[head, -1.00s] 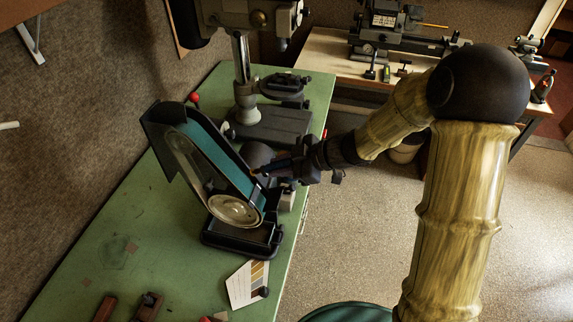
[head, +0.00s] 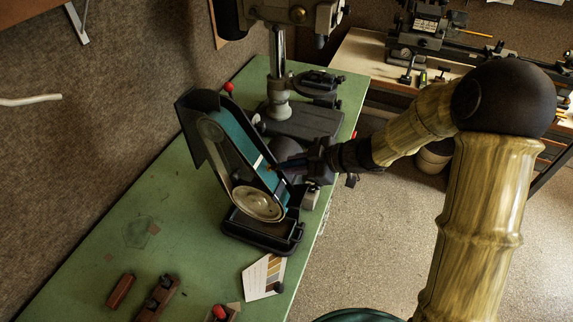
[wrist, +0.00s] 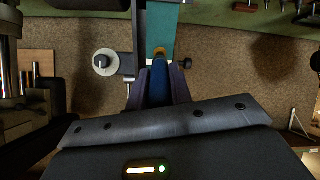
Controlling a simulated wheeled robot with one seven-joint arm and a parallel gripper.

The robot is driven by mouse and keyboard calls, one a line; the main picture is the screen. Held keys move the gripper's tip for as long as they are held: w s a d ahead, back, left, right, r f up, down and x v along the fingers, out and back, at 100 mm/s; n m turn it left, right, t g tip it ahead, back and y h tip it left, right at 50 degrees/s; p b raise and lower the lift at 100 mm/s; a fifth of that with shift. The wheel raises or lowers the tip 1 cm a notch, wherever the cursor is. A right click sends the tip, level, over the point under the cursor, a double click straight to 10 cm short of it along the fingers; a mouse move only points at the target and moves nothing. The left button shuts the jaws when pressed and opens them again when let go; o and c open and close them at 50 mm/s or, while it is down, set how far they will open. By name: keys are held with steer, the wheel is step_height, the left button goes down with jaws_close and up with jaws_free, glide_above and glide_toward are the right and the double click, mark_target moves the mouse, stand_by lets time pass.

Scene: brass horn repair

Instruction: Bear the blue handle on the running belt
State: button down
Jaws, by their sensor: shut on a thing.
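The belt grinder stands on the green bench in the head view, its teal belt (head: 236,138) sloping down around a pale metal wheel (head: 257,202). The belt also shows in the wrist view (wrist: 161,22). My gripper (head: 287,168) is at the right side of the belt, pointing at its sloping face. In the wrist view its jaws (wrist: 160,83) are shut on the blue handle (wrist: 160,82). A brass-coloured tip (wrist: 160,53) at the handle's far end is at the belt's edge; I cannot tell for sure whether it touches. A pale streak lies across the belt near the tip.
A drill press (head: 279,85) stands behind the grinder on the green bench (head: 185,215). A colour card (head: 263,277) and brown wooden blocks (head: 158,298) lie in front. A lathe (head: 428,35) is on a back table. Open floor lies right of the bench.

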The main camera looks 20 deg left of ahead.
steer(key=shift+x, duration=1)
stand_by(0.8)
steer(key=shift+p, duration=0.5)
stand_by(2.5)
steer(key=shift+d+r+p, duration=0.45)
steer(key=shift+d+p, duration=0.05)
steer(key=shift+p, duration=0.2)
steer(key=p+v, duration=0.3)
steer(key=v, duration=0.2)
steer(key=shift+d+p, duration=0.25)
steer(key=shift+p, duration=0.05)
